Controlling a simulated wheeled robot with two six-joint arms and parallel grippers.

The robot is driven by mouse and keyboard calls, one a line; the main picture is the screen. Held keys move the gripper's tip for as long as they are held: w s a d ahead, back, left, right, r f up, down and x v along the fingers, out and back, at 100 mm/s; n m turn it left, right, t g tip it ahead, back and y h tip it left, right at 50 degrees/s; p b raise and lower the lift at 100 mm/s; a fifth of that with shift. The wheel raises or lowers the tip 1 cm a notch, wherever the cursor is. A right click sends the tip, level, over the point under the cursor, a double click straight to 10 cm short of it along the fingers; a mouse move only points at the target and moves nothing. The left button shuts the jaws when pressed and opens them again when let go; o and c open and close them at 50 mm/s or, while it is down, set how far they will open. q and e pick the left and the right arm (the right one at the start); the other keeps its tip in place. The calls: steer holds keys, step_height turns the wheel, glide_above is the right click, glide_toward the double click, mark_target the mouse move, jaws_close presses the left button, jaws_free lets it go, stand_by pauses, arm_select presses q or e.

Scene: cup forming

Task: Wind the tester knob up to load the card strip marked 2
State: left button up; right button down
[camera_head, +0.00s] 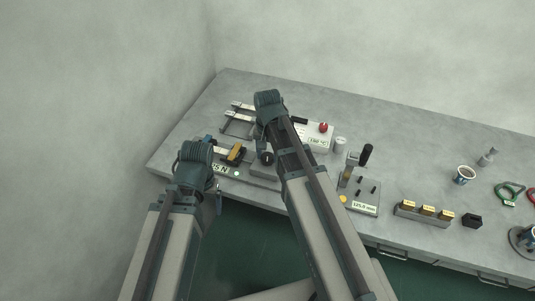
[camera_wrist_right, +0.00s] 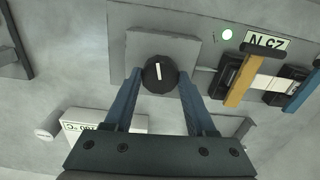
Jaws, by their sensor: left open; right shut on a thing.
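The tester (camera_head: 235,172) is a grey base at the left of the bench, labelled 25 N. Its round black knob (camera_wrist_right: 158,74) has a white pointer line and stands on a grey block. My right gripper (camera_wrist_right: 158,80) is shut on the knob, one blue finger on each side. The knob also shows in the head view (camera_head: 267,159). A pale card strip (camera_wrist_right: 266,83) lies between dark clamps with an orange lever (camera_wrist_right: 241,82) and a blue lever (camera_wrist_right: 303,92). Its mark is not readable. My left gripper (camera_head: 219,200) is open and empty, low by the bench's front edge, partly hidden by its arm.
Behind the tester are a metal frame (camera_head: 238,119) and a block labelled in °C (camera_head: 318,142) with a red knob. To the right stand a lever press (camera_head: 361,197), a rack of yellow-topped blocks (camera_head: 424,215) and a cup (camera_head: 464,175).

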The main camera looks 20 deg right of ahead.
mark_target(268, 156)
stand_by(0.5)
steer(key=shift+c, duration=1.1)
jaws_free()
arm_select(q)
steer(key=shift+r, duration=0.2)
arm_select(e)
steer(key=shift+r, duration=0.15)
arm_select(q)
step_height(268, 156, up, 14)
steer(key=p, duration=1.4)
steer(key=shift+f, duration=0.25)
arm_select(e)
step_height(268, 156, up, 14)
steer(key=shift+f, duration=0.2)
